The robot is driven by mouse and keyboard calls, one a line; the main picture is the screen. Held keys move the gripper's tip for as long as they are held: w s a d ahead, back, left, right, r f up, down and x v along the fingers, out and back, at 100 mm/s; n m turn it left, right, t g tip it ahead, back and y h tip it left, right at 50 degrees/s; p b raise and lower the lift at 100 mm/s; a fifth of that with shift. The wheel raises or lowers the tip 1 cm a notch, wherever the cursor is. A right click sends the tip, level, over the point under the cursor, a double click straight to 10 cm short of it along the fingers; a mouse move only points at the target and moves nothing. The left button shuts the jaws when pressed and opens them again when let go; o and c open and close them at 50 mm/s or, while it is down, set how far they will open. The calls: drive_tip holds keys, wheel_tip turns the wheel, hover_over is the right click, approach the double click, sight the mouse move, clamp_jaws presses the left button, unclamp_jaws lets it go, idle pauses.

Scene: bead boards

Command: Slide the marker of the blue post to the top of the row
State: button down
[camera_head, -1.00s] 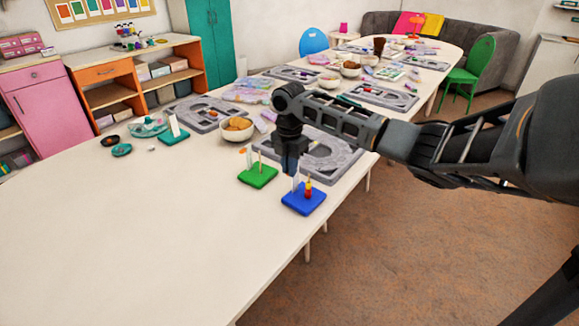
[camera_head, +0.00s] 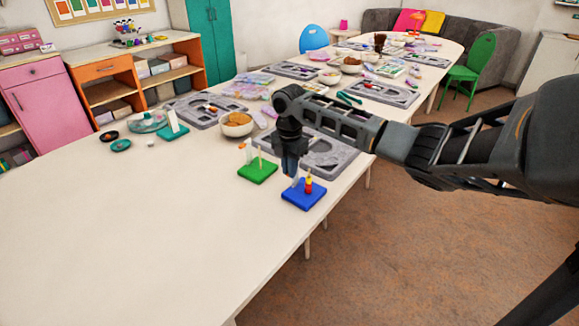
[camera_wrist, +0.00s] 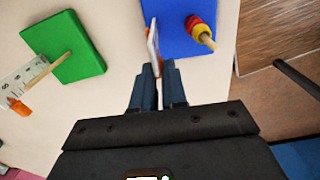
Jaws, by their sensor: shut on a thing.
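The blue board (camera_head: 304,199) stands near the table's right edge. Its wooden post carries a short stack of red and yellow beads (camera_head: 308,187), which also shows in the wrist view (camera_wrist: 200,28). A thin upright white strip (camera_wrist: 153,45) stands beside the post, seen nearly edge-on. My gripper (camera_head: 291,177) is over the strip's side of the blue board. In the wrist view its fingers (camera_wrist: 159,80) are close together at the strip, shut on the marker, which they mostly hide. The strip's marks cannot be read.
A green board (camera_head: 258,172) stands just left, with a bare post, a numbered white strip (camera_wrist: 22,78) and an orange marker (camera_wrist: 19,107). A grey tray (camera_head: 335,160) and a bowl (camera_head: 237,128) lie behind. The table's front left is clear.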

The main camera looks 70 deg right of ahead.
drive_tip(key=shift+f, duration=0.1)
drive_tip(key=c, duration=1.1)
unclamp_jaws()
drive_tip(key=shift+r+b, duration=0.3)
drive_tip(key=shift+r, duration=3.6)
